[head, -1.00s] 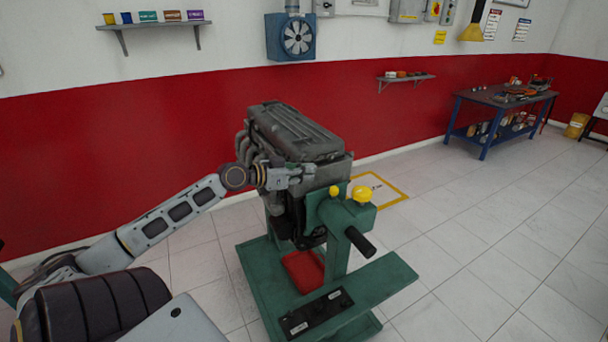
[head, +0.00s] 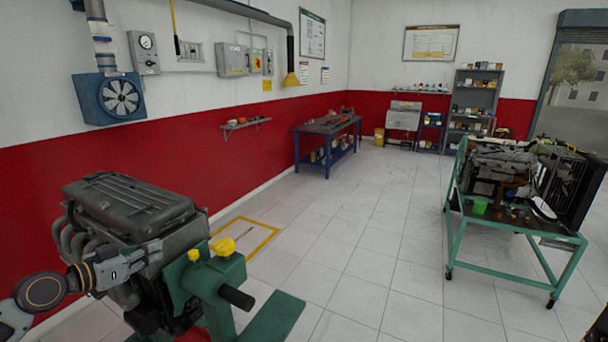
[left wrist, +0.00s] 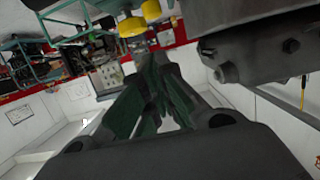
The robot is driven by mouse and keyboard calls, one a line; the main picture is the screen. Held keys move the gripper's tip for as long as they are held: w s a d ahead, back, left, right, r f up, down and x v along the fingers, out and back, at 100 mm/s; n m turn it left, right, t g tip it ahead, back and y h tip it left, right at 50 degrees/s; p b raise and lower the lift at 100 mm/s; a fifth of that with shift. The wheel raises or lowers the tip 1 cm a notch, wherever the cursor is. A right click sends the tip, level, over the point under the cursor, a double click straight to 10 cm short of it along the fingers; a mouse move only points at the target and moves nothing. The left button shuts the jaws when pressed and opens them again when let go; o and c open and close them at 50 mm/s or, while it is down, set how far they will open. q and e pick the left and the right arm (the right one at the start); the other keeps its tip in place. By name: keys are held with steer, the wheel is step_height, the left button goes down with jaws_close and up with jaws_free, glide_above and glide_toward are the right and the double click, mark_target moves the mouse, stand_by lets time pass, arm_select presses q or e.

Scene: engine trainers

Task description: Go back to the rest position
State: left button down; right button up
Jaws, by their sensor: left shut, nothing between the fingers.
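My left gripper (head: 150,256) is in front of the dark engine (head: 125,205) on the green stand (head: 218,290). It overlaps the engine's lower side in the head view, and I cannot tell whether it touches. In the left wrist view its fingers (left wrist: 152,66) come together at the tips with nothing between them. A dark engine part (left wrist: 260,45) is close by at upper right there. Yellow knobs (head: 222,247) on the stand show just right of the gripper. My right gripper is not in view.
A second engine (head: 500,165) stands on a green wheeled frame (head: 515,228) at right. A blue workbench (head: 325,135) is along the red wall. Open tiled floor (head: 375,240) lies between the stand and the frame.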

arm_select(q)
steer(key=s+d+f+g+y, duration=0.1)
steer(key=s+d+f+g, duration=0.3)
steer(key=f, duration=0.5)
steer(key=s+d+f+g+y, duration=0.1)
steer(key=s+d+f, duration=0.5)
steer(key=f, duration=0.2)
steer(key=s+d+f+g+y, duration=0.1)
steer(key=s+d+f+g, duration=0.3)
steer(key=f, duration=0.5)
steer(key=s+d+n+g+y, duration=0.1)
steer(key=s+d+n+y, duration=0.15)
steer(key=s+d, duration=0.6)
step_height(320, 180, down, 33)
steer(key=s+g, duration=0.2)
steer(key=s+a+f, duration=0.2)
steer(key=s+f, duration=0.8)
steer(key=s, duration=0.1)
steer(key=s+a+f+g, duration=0.1)
steer(key=s+a+f, duration=0.1)
steer(key=s+f, duration=0.8)
steer(key=shift+s+a+f, duration=0.25)
steer(key=shift+s+a, duration=0.15)
steer(key=shift+s, duration=0.65)
